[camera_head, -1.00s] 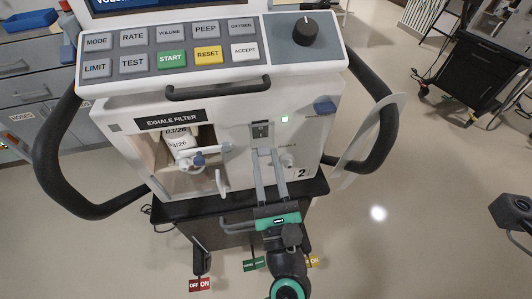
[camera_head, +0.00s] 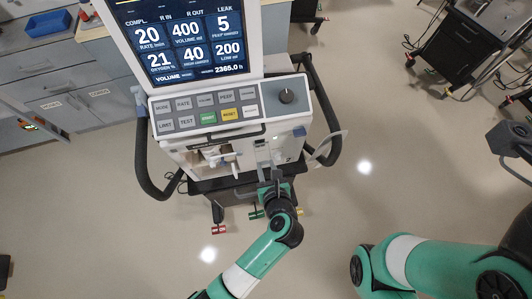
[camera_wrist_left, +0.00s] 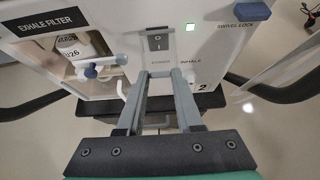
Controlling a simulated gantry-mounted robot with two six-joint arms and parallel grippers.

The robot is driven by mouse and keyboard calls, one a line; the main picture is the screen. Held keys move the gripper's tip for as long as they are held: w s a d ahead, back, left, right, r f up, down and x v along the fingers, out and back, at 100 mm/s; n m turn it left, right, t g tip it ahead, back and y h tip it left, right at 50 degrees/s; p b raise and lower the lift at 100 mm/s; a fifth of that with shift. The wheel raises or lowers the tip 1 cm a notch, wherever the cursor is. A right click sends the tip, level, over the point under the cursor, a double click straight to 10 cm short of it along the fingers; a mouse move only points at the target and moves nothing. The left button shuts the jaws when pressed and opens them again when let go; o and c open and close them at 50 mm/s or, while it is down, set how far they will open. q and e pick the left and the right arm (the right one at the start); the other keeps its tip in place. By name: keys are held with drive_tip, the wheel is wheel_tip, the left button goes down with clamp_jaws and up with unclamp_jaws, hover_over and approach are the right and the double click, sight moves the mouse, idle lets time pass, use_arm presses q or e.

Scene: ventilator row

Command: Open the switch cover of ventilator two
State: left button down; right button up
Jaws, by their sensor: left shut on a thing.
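Ventilator two (camera_head: 180,150) stands in the middle of the head view, with a "2" low on its front. Its power switch (camera_wrist_left: 158,42) is a dark rocker in a grey surround, right of the exhale filter, and shows in the left wrist view. My left gripper (camera_head: 263,154) reaches up to the front from below. In the left wrist view its fingertips (camera_wrist_left: 160,73) are just below the rocker, shut on the switch cover's lower edge. The cover is hard to make out and does not look raised. My right gripper is out of view; my right arm (camera_head: 430,260) shows at lower right.
The exhale filter bay (camera_wrist_left: 85,60) with white fittings lies left of my fingers. The swivel lock knob (camera_wrist_left: 243,8) is at upper right. Dark handles (camera_head: 150,180) flank the ventilator. Grey drawers (camera_head: 60,105) stand at left. Open floor lies in front.

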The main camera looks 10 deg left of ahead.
use_arm(q)
drive_tip(key=r+g+p, duration=0.1)
drive_tip(key=g+p, duration=0.1)
drive_tip(key=p, duration=0.1)
drive_tip(key=r+g+h+p, duration=0.1)
drive_tip(key=r+g+p, duration=0.1)
drive_tip(key=p, duration=0.2)
drive_tip(key=w+r+g+h+p, duration=0.1)
drive_tip(key=g+p, duration=0.1)
drive_tip(key=p, duration=0.1)
drive_tip(key=shift+a+r, duration=0.25)
drive_tip(key=shift+r, duration=0.1)
use_arm(e)
wheel_tip(320, 180, up, 13)
drive_tip(key=shift+f, duration=0.2)
use_arm(q)
drive_tip(key=shift+f+g+h, duration=0.1)
drive_tip(key=shift+g+h, duration=0.2)
drive_tip(key=c, duration=0.6)
unclamp_jaws()
drive_tip(key=shift+o, duration=0.2)
wheel_tip(320, 180, up, 11)
drive_tip(key=p, duration=0.2)
hover_over(266, 161)
drive_tip(key=s+d, duration=0.2)
drive_tip(key=s, duration=0.4)
drive_tip(key=shift+a+f, duration=0.1)
use_arm(e)
wheel_tip(266, 161, up, 2)
drive_tip(key=shift+r, duration=0.1)
